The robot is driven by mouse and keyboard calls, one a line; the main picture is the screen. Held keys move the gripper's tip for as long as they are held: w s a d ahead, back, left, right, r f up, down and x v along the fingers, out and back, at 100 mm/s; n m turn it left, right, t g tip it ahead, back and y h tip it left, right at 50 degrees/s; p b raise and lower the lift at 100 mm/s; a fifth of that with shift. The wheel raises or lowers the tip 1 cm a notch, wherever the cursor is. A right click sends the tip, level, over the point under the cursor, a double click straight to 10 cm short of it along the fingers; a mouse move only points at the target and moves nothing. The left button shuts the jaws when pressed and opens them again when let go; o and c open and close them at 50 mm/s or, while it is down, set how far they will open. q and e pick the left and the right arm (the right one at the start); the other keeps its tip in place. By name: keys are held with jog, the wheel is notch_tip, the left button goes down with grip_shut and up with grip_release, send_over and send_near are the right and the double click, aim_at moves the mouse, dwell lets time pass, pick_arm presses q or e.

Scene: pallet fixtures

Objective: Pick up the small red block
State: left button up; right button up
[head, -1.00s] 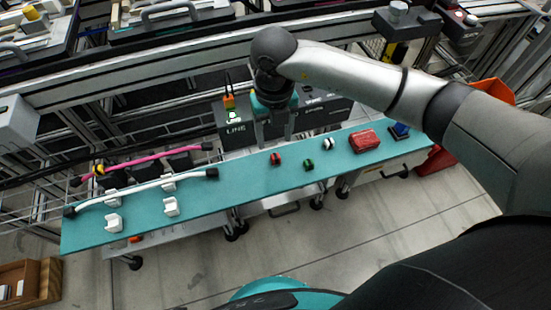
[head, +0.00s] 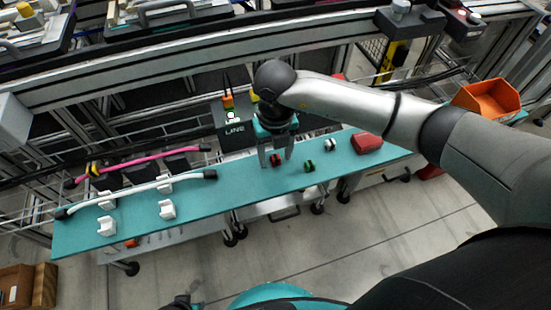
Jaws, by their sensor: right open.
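The small red block (head: 276,160), with dark parts, lies on the teal bench top (head: 235,180). My right gripper (head: 276,160) points down over it in the head view. Its two fingers are apart, and the block shows between them in the picture. I cannot tell whether the fingertips are level with the block or still above it. No contact shows. My left gripper is not in view.
A small green block (head: 309,166) and a small white block (head: 330,145) lie to the right. A larger red box (head: 366,142) is beyond them. White holders carry a white cable (head: 140,190) at left, beside a pink cable (head: 140,161).

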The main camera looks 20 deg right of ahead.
grip_shut()
dwell(0.5)
